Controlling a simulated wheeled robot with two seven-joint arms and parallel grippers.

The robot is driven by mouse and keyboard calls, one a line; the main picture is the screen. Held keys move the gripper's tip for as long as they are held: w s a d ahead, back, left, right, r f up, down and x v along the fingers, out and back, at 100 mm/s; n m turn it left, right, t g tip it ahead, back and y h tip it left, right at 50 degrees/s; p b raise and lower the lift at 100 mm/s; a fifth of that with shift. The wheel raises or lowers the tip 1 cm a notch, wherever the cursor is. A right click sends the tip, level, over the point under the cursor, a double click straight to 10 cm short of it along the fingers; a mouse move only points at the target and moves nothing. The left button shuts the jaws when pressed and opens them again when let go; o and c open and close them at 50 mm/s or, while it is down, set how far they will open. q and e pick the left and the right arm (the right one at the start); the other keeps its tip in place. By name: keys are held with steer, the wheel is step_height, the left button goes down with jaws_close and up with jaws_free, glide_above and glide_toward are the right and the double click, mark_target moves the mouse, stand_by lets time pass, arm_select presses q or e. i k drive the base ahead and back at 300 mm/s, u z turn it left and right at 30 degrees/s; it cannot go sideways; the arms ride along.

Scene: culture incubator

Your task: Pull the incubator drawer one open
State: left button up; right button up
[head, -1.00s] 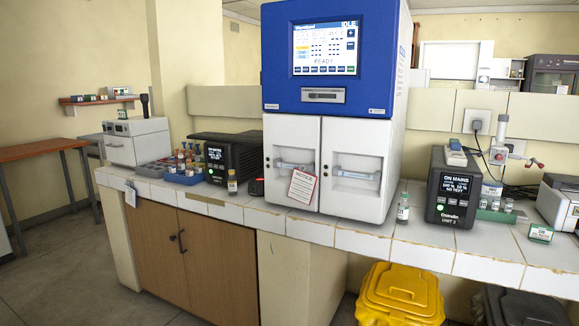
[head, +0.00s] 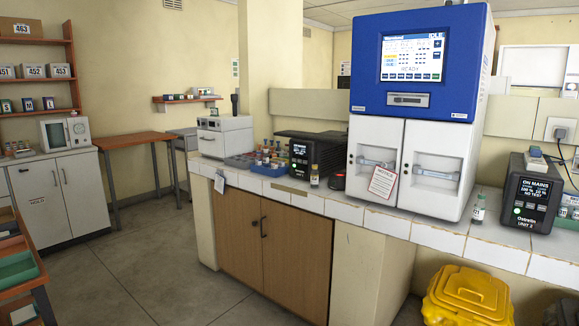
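A tall blue and white machine (head: 418,100), likely the incubator, stands on the tiled bench. Its blue top has a lit screen reading READY and a small slot panel below it. Under that are two closed white fronts side by side, the left front (head: 371,140) and the right front (head: 433,190), each with a recessed bar handle. A notice tag (head: 383,182) hangs over the lower part of the left front. I cannot tell which front is drawer one. Neither of my grippers is in view.
On the bench (head: 345,212), a small bottle (head: 314,177) and a vial (head: 478,209) stand near the machine, and a black unit (head: 530,195) is to its right. A yellow bin (head: 467,298) is below. Open floor (head: 130,265) lies left.

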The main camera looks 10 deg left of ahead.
mark_target(373, 140)
steer(key=u, duration=0.95)
steer(key=i, duration=2.8)
steer(key=z, duration=0.7)
